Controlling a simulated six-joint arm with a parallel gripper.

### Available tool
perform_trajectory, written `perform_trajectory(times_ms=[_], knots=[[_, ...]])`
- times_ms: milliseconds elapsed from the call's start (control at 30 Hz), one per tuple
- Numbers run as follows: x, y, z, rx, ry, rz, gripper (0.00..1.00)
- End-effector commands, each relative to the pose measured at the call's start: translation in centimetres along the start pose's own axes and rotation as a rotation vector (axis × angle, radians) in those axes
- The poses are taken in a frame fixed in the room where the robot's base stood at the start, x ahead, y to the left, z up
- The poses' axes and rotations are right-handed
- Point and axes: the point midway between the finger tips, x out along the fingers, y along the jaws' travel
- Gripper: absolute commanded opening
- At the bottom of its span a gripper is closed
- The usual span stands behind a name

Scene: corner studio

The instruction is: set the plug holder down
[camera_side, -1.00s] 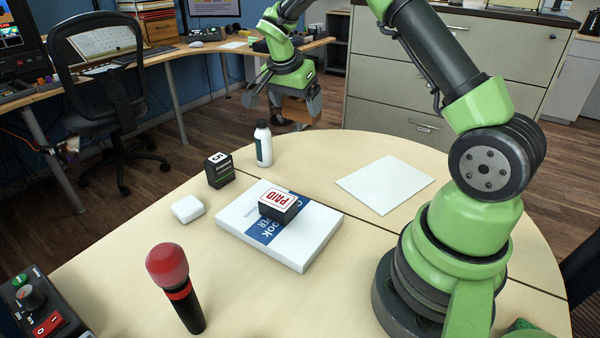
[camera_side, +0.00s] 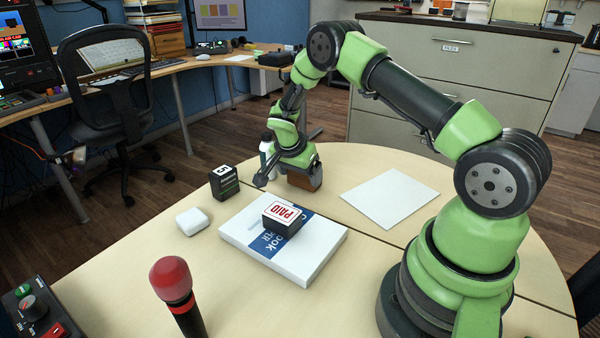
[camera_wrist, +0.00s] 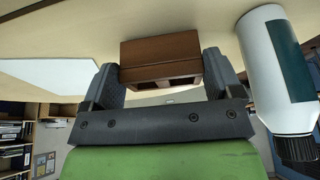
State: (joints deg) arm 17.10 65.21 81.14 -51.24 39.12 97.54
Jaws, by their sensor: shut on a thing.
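The plug holder is a brown wooden block with openings in one face. In the side view the holder (camera_side: 303,179) is low over the far part of the round table, left of the white sheet. In the wrist view the holder (camera_wrist: 160,50) sits between the two dark fingers of my gripper (camera_wrist: 162,78), which is shut on it. In the side view my gripper (camera_side: 288,180) partly hides the holder. I cannot tell whether its base touches the table (camera_side: 340,270).
A white bottle (camera_side: 266,150) with a dark label stands close beside my gripper; it also shows in the wrist view (camera_wrist: 268,62). A dark box (camera_side: 224,183), a white case (camera_side: 192,221), a stamp (camera_side: 284,216) on a paper pack (camera_side: 312,259), and a microphone (camera_side: 174,285) are nearer.

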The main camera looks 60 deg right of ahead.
Motion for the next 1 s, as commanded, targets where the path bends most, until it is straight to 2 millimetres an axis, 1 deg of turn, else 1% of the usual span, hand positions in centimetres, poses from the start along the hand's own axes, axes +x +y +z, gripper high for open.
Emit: perform_trajectory(times_ms=[367,400,467,667,767,867,1000], knots=[[0.4,0.0,0.1,-0.001,0.001,0.000,0.57],[0.5,0.0,0.2,-0.001,0.001,0.000,0.87],[0.5,0.0,0.2,-0.001,0.001,0.000,1.00],[0.4,0.0,0.2,0.000,0.001,0.000,1.00],[0.0,-0.1,0.0,0.001,0.001,-0.002,1.00],[-1.3,-0.1,0.0,0.000,0.002,-0.003,1.00],[-4.3,-0.1,0.0,0.001,0.002,-0.006,1.00]])
